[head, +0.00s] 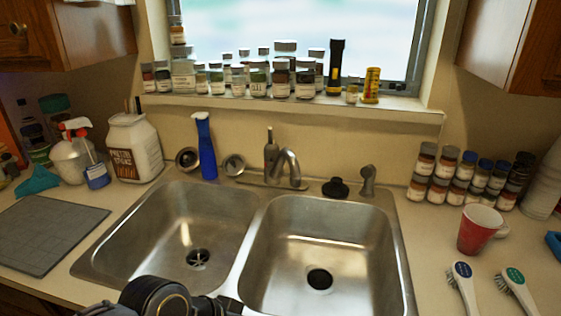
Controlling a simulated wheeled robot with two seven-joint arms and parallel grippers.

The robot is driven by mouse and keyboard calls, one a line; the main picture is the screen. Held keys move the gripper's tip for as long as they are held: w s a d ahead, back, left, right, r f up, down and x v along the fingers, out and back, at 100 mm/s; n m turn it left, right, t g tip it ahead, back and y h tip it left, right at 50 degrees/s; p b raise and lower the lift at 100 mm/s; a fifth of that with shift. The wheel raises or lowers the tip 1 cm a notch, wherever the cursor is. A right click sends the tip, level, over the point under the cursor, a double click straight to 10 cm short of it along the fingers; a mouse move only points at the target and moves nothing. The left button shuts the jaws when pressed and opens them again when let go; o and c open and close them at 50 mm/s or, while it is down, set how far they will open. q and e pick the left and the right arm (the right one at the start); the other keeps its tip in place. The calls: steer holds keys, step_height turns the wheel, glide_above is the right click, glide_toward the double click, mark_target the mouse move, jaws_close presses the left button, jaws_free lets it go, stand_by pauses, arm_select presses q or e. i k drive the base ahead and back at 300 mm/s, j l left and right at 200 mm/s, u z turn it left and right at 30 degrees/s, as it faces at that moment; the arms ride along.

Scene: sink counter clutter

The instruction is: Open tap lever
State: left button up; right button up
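The metal tap (289,165) stands behind the double sink, its curved spout over the right basin side. An upright, dark-topped handle that looks like the tap lever (269,145) rises at the left of the spout. My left arm enters at the bottom edge, with dark rounded links. The end of it, where my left gripper (228,305) seems to be, is over the front of the sink near the divider, well short of the tap. Its fingers are too unclear to tell open from shut. My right gripper is not in view.
A blue bottle (205,146) stands left of the tap. A black stopper (336,188) and a short metal fitting (368,180) are to its right. Jars line the windowsill (300,103). A red cup (478,229) and brushes (463,284) are at right. Both basins look empty.

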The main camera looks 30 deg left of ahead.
mark_target(271, 136)
steer(key=u, duration=0.65)
steer(key=j+u, duration=0.25)
steer(key=u, duration=0.15)
steer(key=j+u, duration=0.2)
steer(key=u, duration=0.25)
steer(key=i+j+u, duration=0.15)
steer(key=u, duration=0.25)
steer(key=i+j, duration=0.15)
steer(key=j, duration=0.15)
